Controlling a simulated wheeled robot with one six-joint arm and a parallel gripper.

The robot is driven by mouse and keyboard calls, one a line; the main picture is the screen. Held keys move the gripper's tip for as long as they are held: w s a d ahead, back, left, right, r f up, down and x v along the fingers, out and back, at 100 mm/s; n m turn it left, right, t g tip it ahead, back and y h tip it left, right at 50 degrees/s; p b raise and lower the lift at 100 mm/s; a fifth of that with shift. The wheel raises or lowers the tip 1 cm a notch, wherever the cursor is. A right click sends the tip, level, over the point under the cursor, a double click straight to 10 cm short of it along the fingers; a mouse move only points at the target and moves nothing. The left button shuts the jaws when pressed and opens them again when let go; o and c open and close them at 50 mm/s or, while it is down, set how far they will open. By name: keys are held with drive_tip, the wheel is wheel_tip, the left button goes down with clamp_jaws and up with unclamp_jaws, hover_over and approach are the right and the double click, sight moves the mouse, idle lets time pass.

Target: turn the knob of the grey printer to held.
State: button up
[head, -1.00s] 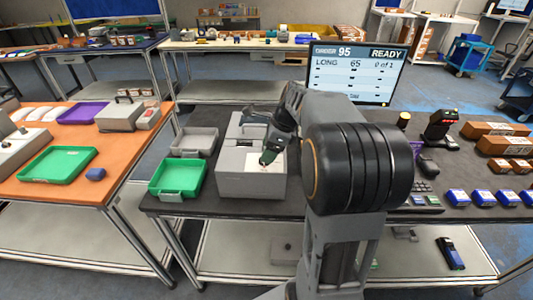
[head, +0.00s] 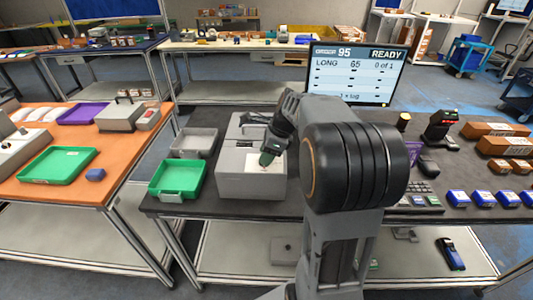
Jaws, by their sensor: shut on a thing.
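The grey printer (head: 235,185) stands on the dark table, left of my arm. It is a box with a pale plate (head: 253,165) on its top. My gripper (head: 265,160) is over that plate, with its greenish tip down at the top of the printer. It is shut on the knob, which is mostly hidden by the gripper. The knob's setting cannot be read at this size. The monitor (head: 357,72) behind shows "ORDER 95", "READY", "LONG 65" and "0 of 1".
A green tray (head: 157,190) and a grey tray (head: 178,145) stand left of the printer. A scanner (head: 441,125), several blue boxes (head: 481,197) and brown cartons (head: 492,129) are at the right. My arm covers the table's middle.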

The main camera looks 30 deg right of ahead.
drive_tip(key=shift+c, duration=0.8)
drive_tip(key=shift+r+n+p, duration=0.1)
drive_tip(key=shift+n+p, duration=0.2)
drive_tip(key=shift+p, duration=0.1)
drive_tip(key=shift+r+n+g+y+p, duration=0.1)
drive_tip(key=shift+n+g+y+p, duration=0.3)
drive_tip(key=shift+n+p, duration=0.65)
drive_tip(key=n+g+p, duration=0.1)
drive_tip(key=n, duration=0.1)
drive_tip(key=n+g+p, duration=0.1)
drive_tip(key=n, duration=0.1)
drive_tip(key=n+p, duration=0.2)
drive_tip(key=shift+w+n+g, duration=0.25)
drive_tip(key=shift+g, duration=0.15)
drive_tip(key=n+g+h+p, duration=0.1)
drive_tip(key=n, duration=0.3)
drive_tip(key=shift+w+p, duration=0.1)
drive_tip(key=shift+p, duration=0.3)
drive_tip(key=shift+w+a+n+g+h+p, duration=0.1)
drive_tip(key=shift+n+g+h+p, duration=0.2)
drive_tip(key=shift+n, duration=0.8)
drive_tip(key=shift+a+n+g+h+p, duration=0.15)
drive_tip(key=shift+n+g+h, duration=0.25)
drive_tip(key=shift+n, duration=0.7)
drive_tip(key=shift+d+n, duration=0.1)
drive_tip(key=shift+n, duration=0.2)
